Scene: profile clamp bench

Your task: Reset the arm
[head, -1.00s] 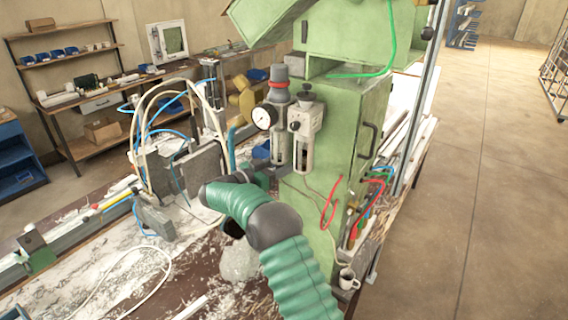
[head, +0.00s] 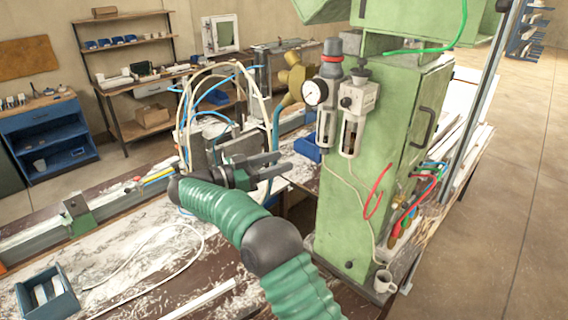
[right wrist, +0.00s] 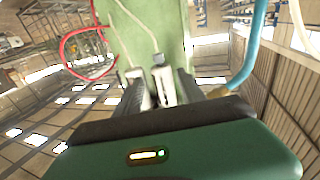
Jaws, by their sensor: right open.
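My right arm comes in from the bottom of the head view in a green ribbed sleeve. Its dark right gripper (head: 283,163) is open and empty, held above the bench in front of the green machine column (head: 365,190). The two fingers point right toward the pressure regulator unit (head: 352,120) and its gauge (head: 315,92), and look apart from them. In the right wrist view the gripper (right wrist: 165,85) reaches upward, with the green column behind it. My left gripper is not in view.
Clamp blocks with looped white and blue hoses (head: 225,150) stand just behind the gripper. A blue bin (head: 47,295) lies at the bench's left front. Shavings and a loose white cable cover the bench.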

